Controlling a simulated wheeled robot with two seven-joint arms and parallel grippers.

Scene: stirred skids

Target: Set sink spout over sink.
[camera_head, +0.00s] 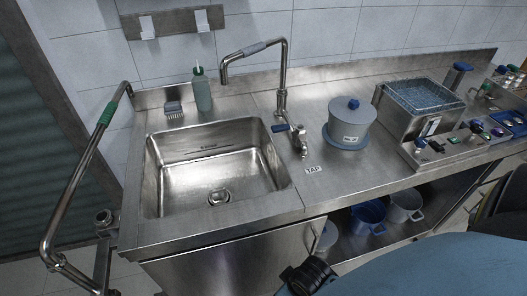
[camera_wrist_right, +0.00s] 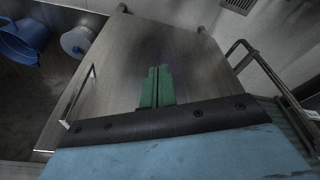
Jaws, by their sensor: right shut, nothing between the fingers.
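The sink spout (camera_head: 283,75) is a bent steel pipe that rises behind the right side of the sink. It has a blue-grey sleeve (camera_head: 254,49) on its upper run, which reaches left, and its open end (camera_head: 224,78) points down. The end hangs high toward the back of the steel sink (camera_head: 160,180); I cannot tell exactly whether it is over the basin or its back rim. The basin looks empty. My right gripper (camera_wrist_right: 157,87) shows green fingers, shut and empty, in the right wrist view, facing a cabinet front, away from the spout. My left gripper is not in view.
A tap with a blue lever (camera_head: 280,128) and a lidded grey pot (camera_head: 349,127) stand right of the sink. A soap bottle (camera_head: 202,92) and brush (camera_head: 174,110) are behind it. A steel rail (camera_head: 82,170) stands at left. Pots sit on the lower shelf.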

